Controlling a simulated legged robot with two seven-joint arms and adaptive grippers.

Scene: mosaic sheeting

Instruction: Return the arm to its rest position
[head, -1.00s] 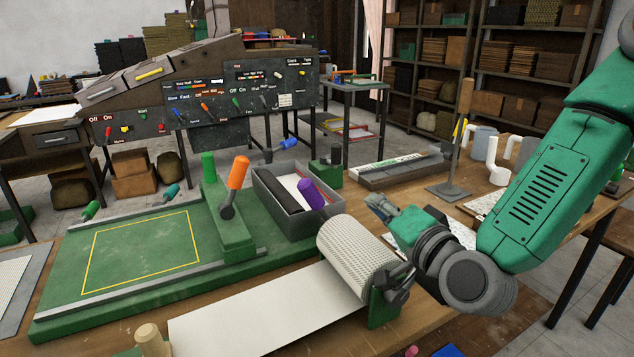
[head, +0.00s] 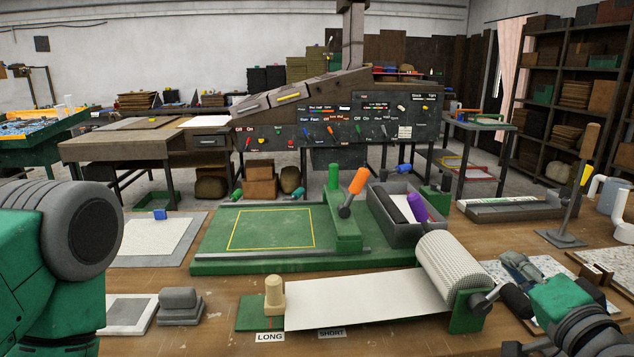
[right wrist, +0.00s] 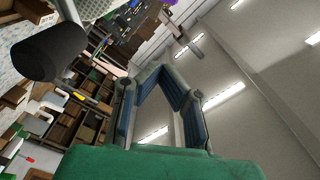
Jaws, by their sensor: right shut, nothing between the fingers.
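My right gripper (head: 517,267) is at the lower right of the head view, just right of the mesh roller (head: 450,265) and its dark crank handle (head: 516,300). It is shut and empty, with the fingertips together in the right wrist view (right wrist: 163,73). Only the gripper and the wrist part of my right arm show in the head view. A green and grey part of my left arm stands at the left edge of the head view; the left gripper is out of view.
A white sheet (head: 365,297) runs left from the roller. A green press bed (head: 215,262) with an orange-handled lever (head: 355,183) lies behind it. A grey bin (head: 410,232) stands behind the roller. Mosaic boards (head: 530,270) lie near my right gripper. A wooden-handled stand (head: 580,190) rises behind.

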